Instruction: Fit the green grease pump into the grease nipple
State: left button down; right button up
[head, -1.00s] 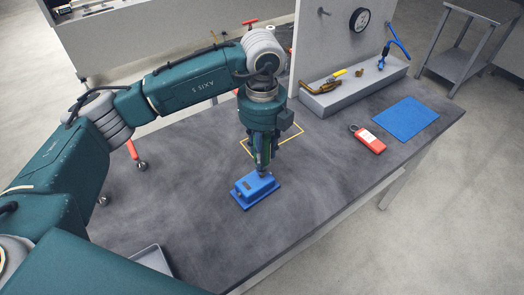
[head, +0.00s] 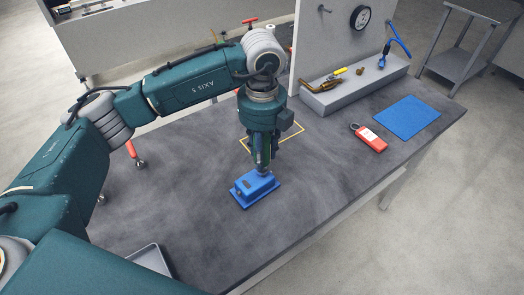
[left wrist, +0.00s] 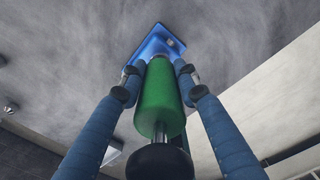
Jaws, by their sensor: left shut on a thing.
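My left gripper (head: 261,162) is shut on the green grease pump and points down over a blue block (head: 256,191). In the left wrist view the pump (left wrist: 158,98) is a green cylinder with a dark round end, held between the blue fingers. Its far end points at the blue block (left wrist: 163,38). The block sits on the table, a raised body on a wider base. In the head view the pump's tip is at the back of the block's top. I cannot make out the grease nipple or whether the tip touches it. My right gripper is not in view.
A yellow outline (head: 318,132) marks the table (head: 190,195) behind the gripper. A grey ledge (head: 345,91) holds brass fittings and a blue tool. A grey tray (head: 150,259) stands at front left.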

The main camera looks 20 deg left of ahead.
pick_arm(q)
jog(key=shift+f+b, duration=0.45)
jog(key=shift+f, duration=0.1)
jog(key=c, duration=1.2)
grip_release()
jog(key=shift+r, duration=0.1)
notch_tip(320, 180, up, 12)
